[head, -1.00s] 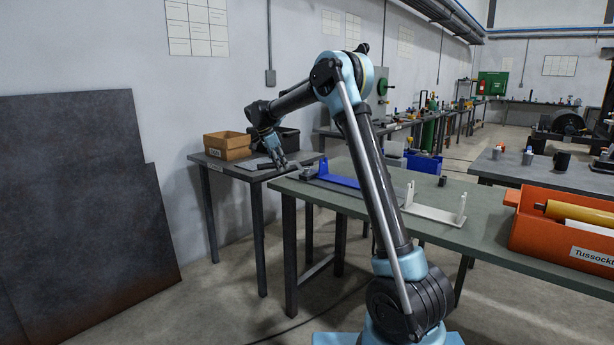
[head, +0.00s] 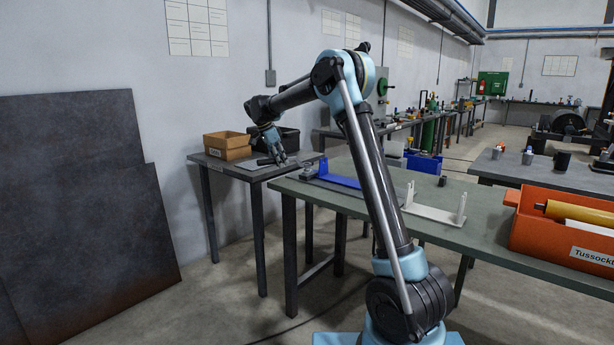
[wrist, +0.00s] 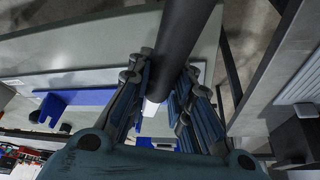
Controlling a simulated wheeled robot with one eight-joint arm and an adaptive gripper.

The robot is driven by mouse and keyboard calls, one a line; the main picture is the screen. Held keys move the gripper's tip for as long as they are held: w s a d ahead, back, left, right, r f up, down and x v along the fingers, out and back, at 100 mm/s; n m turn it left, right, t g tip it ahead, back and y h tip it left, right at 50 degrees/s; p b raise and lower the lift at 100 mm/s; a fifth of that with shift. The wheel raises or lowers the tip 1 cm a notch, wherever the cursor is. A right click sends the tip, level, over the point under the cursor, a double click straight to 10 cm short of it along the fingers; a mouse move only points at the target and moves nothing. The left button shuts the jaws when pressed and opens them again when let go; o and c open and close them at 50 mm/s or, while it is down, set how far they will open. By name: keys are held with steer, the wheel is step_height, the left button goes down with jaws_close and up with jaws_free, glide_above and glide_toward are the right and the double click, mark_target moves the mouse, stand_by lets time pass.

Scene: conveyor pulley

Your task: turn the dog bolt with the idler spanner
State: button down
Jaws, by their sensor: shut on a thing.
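My gripper (head: 279,161) is over the small dark side table, near its right edge, with its fingers pointing down. In the wrist view my gripper (wrist: 158,98) has its fingers closed around a dark round bar, which I take to be the handle of the idler spanner (wrist: 182,42). The bar runs up out of the top of that view, so its far end is hidden. I cannot make out the dog bolt itself.
The side table (head: 228,167) holds a brown bin (head: 227,145) and a black bin (head: 289,139). A gap separates the two tables.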

steer(key=shift+r, duration=4.1)
